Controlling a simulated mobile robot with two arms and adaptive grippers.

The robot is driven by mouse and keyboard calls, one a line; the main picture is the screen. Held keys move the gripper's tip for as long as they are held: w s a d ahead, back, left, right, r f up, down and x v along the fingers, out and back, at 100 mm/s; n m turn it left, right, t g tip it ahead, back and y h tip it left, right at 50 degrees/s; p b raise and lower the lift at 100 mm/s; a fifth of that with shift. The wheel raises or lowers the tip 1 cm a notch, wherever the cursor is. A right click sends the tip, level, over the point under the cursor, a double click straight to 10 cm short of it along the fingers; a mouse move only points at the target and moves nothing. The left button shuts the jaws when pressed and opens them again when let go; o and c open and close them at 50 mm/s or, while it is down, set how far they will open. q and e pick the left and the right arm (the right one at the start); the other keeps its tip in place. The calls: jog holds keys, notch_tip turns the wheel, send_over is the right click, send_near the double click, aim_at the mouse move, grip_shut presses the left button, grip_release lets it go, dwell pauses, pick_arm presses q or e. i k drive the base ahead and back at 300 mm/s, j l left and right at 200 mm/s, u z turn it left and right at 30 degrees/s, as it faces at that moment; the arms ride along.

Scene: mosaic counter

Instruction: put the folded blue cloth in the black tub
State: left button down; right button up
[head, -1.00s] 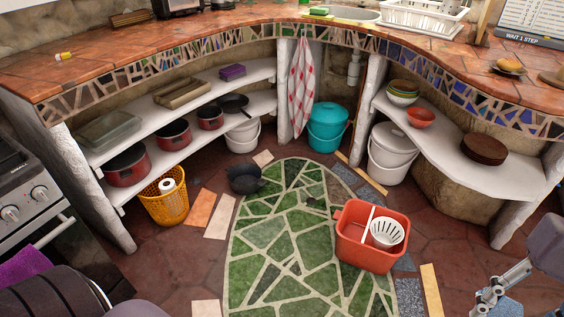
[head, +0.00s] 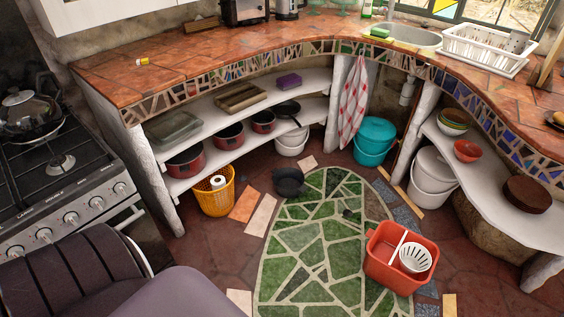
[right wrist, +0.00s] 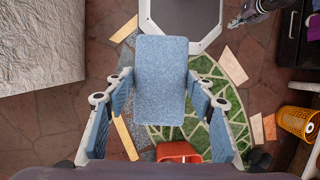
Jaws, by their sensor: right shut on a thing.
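The folded blue cloth (right wrist: 160,80) shows in the right wrist view as a flat speckled blue rectangle. My right gripper (right wrist: 160,92) is shut on it, with fingers at both sides, above the floor. The black tub (head: 289,182) stands on the floor at the far left edge of the green mosaic, under the counter's bend. A small dark part of the tub also shows in the right wrist view (right wrist: 259,160), well away from the cloth. My left gripper (right wrist: 255,9) seems partly visible at that view's top; its jaws are unclear. The head view shows neither gripper.
A red caddy (head: 390,277) with a white basket stands right of the tub on the green mosaic (head: 300,238). A yellow basket (head: 216,193), teal bin (head: 374,141) and white bin (head: 432,178) stand near the counter. Open floor lies around the tub's front.

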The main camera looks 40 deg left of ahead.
aim_at(288, 188)
jog(key=i+j+u, duration=0.25)
jog(key=u, duration=0.2)
jog(key=i+j+u, duration=0.15)
jog(key=i+u, duration=0.15)
jog(key=u, duration=0.15)
jog(key=i+u, duration=0.3)
jog(key=u, duration=0.15)
